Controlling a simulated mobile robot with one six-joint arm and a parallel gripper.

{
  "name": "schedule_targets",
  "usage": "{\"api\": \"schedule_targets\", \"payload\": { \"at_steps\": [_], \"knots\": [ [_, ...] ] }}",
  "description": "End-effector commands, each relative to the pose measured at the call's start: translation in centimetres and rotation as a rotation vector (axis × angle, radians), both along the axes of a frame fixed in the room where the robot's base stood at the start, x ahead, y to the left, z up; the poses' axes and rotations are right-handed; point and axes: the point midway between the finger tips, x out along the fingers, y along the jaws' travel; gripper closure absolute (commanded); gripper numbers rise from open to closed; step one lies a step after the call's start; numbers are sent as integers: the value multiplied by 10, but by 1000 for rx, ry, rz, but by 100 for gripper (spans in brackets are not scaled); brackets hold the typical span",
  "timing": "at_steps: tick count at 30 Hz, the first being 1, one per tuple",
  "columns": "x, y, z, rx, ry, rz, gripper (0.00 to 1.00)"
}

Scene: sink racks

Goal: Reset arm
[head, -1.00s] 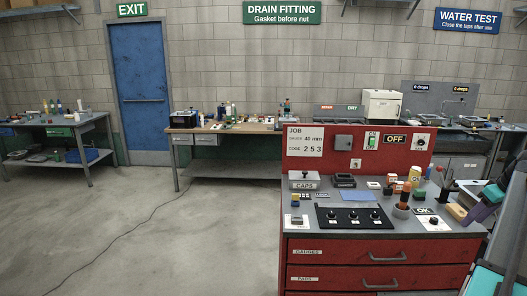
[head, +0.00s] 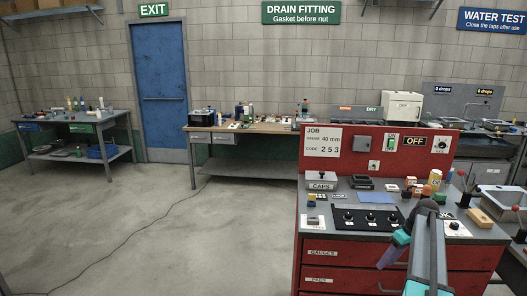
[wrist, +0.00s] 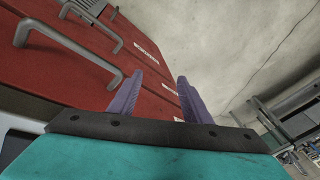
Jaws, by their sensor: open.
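My gripper shows at the lower right in the head view (head: 388,258), in front of the red drawer cabinet (head: 322,253). In the wrist view its two purple fingers (wrist: 158,98) stand apart with nothing between them. The gripper is open and empty. Its fingers point downward in the head view, below the bench top's front edge. In the wrist view the red drawer fronts and metal handles (wrist: 62,42) lie to the left, apart from the fingers as far as I can tell.
The bench top holds a black knob panel (head: 365,218), a CAPS box (head: 321,181) and several small containers. A wooden-topped workbench (head: 260,128) stands behind. A side table (head: 75,118) is at far left. A cable crosses the open concrete floor (head: 190,245).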

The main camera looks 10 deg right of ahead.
Motion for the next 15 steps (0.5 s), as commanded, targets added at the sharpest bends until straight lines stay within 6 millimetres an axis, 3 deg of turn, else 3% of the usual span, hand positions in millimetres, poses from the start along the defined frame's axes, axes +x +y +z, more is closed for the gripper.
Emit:
{"api": "schedule_targets", "payload": {
  "at_steps": [1,8,15],
  "knots": [
    [3,22,-19,13,18,24,56],
    [7,107,-93,48,102,109,56],
    [-7,192,-163,70,198,177,56]
  ]
}}
